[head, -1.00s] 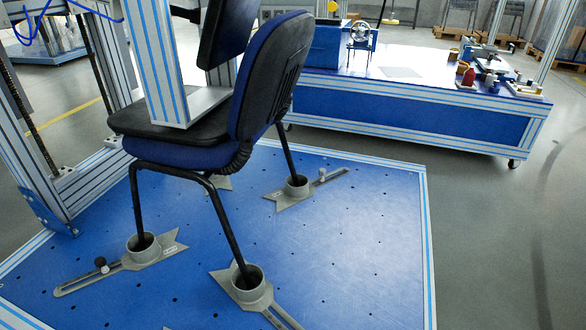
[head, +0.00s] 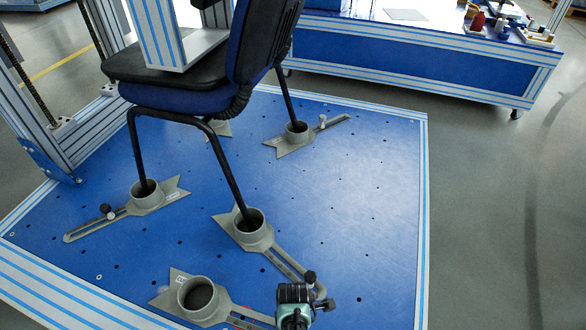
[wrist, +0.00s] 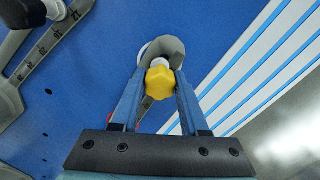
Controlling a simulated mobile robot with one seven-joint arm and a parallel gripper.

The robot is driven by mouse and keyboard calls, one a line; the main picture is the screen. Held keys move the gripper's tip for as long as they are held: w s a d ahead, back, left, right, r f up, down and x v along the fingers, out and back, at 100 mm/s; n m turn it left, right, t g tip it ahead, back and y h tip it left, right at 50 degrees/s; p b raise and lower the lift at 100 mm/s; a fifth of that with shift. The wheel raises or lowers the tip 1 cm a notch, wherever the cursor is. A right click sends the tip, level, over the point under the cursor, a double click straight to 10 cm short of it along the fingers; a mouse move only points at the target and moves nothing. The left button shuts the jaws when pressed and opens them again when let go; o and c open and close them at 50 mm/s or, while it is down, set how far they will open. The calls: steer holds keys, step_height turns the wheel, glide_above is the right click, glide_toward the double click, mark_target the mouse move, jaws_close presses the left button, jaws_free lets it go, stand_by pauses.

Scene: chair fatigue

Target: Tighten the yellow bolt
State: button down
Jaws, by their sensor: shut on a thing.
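The yellow bolt (wrist: 159,84) has a lobed knob head and shows in the wrist view. My gripper (wrist: 161,76) is shut on it, with one blue finger on each side. A pale piece shows just beyond the knob, and a grey rounded end of a bracket lies behind it. In the head view the front of my arm (head: 295,302) is at the bottom, over the front bracket (head: 216,310), and the yellow bolt is hidden there.
The chair (head: 210,85) stands with its legs in grey cup brackets on the blue perforated platform (head: 345,190). A black-knobbed bolt (head: 310,277) on the neighbouring bracket is close to my arm. A blue-sided table (head: 410,62) stands behind.

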stand_by(0.3)
steer(key=m, duration=0.4)
steer(key=shift+c, duration=2.2)
jaws_free()
steer(key=n, duration=0.4)
